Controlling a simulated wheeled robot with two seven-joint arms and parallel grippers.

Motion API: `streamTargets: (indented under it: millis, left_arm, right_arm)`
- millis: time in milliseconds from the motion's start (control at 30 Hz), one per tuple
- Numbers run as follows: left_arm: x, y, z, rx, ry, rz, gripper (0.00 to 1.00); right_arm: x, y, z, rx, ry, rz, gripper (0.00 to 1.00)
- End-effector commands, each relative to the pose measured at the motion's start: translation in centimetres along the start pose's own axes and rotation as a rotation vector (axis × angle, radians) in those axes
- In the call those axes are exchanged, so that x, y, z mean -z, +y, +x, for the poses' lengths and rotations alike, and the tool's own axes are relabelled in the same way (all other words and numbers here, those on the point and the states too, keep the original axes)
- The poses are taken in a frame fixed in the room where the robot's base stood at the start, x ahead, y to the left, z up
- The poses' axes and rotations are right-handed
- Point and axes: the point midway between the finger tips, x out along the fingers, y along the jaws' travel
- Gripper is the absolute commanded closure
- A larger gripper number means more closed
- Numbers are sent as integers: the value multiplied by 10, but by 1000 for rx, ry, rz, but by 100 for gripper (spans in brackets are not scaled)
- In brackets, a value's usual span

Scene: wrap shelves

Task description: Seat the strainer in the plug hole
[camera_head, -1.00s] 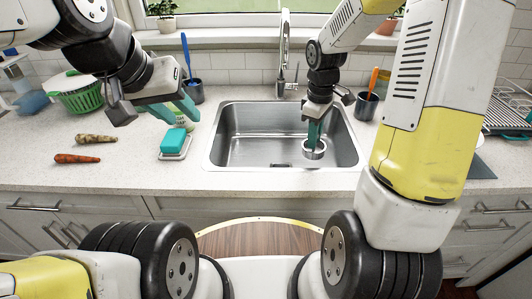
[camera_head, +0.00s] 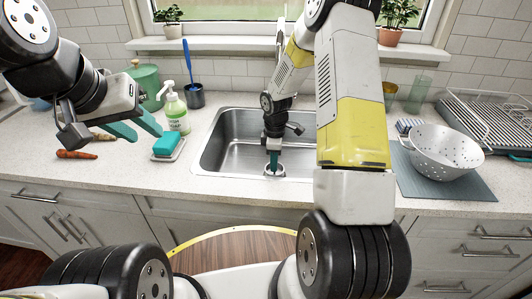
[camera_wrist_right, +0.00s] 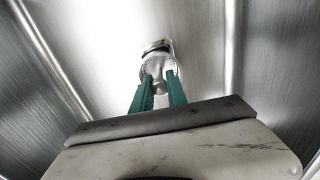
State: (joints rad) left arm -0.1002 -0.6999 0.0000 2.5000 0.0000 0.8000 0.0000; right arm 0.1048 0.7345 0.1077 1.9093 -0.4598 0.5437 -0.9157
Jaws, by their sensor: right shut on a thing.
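The strainer (camera_head: 275,170) is a small, light metal ring-shaped piece low in the front part of the steel sink (camera_head: 212,163). My right gripper (camera_head: 273,165) points down into the sink and is shut on the strainer. The right wrist view also shows the strainer (camera_wrist_right: 156,48) between the tips of the green fingers (camera_wrist_right: 160,82), with the shiny sink floor around it. I cannot make out the plug hole, nor whether the strainer touches the sink floor.
A teal sponge (camera_head: 168,143) on a white dish and a green-labelled soap bottle (camera_head: 176,112) stand left of the sink. Carrots (camera_head: 76,154) lie further left. A white colander (camera_head: 440,150) sits on a grey mat to the right. My right arm hides the sink's right side.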

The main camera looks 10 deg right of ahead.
Motion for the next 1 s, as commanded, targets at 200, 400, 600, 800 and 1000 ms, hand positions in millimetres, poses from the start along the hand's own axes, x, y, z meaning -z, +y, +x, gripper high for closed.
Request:
streamTargets:
  millis: [200,400,600,800,1000]
  left_arm:
    - [0,0,0,0,0,0,64]
    - [0,0,0,0,0,0,64]
    - [0,0,0,0,0,0,64]
    - [0,0,0,0,0,0,64]
    - [0,0,0,0,0,0,64]
  right_arm:
    - [0,0,29,1,0,0,100]
    - [0,0,28,0,0,0,100]
    - [0,0,32,0,0,0,74]
    - [0,0,31,0,0,0,60]
    - [0,0,30,0,0,0,60]
